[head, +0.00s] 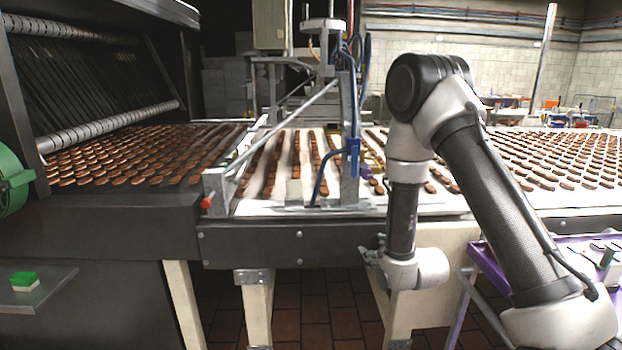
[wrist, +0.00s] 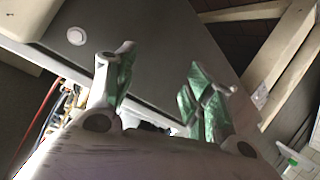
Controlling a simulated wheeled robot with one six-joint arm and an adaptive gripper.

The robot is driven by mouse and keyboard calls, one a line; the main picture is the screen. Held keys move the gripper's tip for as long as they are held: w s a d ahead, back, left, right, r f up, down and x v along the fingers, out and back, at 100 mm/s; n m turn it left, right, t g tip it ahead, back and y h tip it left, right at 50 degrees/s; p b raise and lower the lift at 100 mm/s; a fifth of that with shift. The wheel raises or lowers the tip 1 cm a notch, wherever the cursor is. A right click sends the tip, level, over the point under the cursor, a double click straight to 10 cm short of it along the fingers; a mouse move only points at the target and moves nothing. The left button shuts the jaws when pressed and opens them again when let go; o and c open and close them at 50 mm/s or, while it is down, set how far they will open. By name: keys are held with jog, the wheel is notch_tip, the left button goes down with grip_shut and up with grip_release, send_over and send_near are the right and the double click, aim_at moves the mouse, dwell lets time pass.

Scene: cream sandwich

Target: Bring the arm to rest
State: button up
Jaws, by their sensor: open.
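My arm hangs folded in front of the conveyor line on the right of the head view, its elbow high and its forearm pointing down. My gripper (head: 372,262) shows small at the lower end of the arm, in front of the conveyor's dark side panel (head: 290,246). In the wrist view my gripper (wrist: 160,85) has its two green-padded fingers spread wide apart. Nothing is between them. The grey panel behind the fingers shows a round bolt head in the wrist view.
Rows of brown biscuits (head: 135,152) lie on the conveyor, and more (head: 560,158) lie at the right. A metal frame with blue hoses (head: 350,130) stands over the belt. A purple cart (head: 487,262) is at the right. A green block (head: 24,279) rests on a plate at the left.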

jog(key=s+d+r+m+g+h, duration=0.1)
jog(key=s+d+m+g, duration=0.15)
jog(key=s+g, duration=0.35)
jog(key=s+d+r+m+g+h, duration=0.1)
jog(key=s+d+g, duration=0.25)
jog(key=s, duration=0.55)
jog(key=s+d+r+m, duration=0.2)
jog(key=s+d+r, duration=0.2)
jog(key=s+r, duration=0.6)
jog(key=s+d+r+m+h, duration=0.1)
jog(key=s+d+r, duration=0.3)
jog(key=s+r, duration=0.6)
notch_tip(320, 180, up, 5)
jog(key=shift+f+m+t, duration=0.15)
jog(key=shift+m+t, duration=0.2)
jog(key=shift+t, duration=0.1)
jog(key=shift+c, duration=0.2)
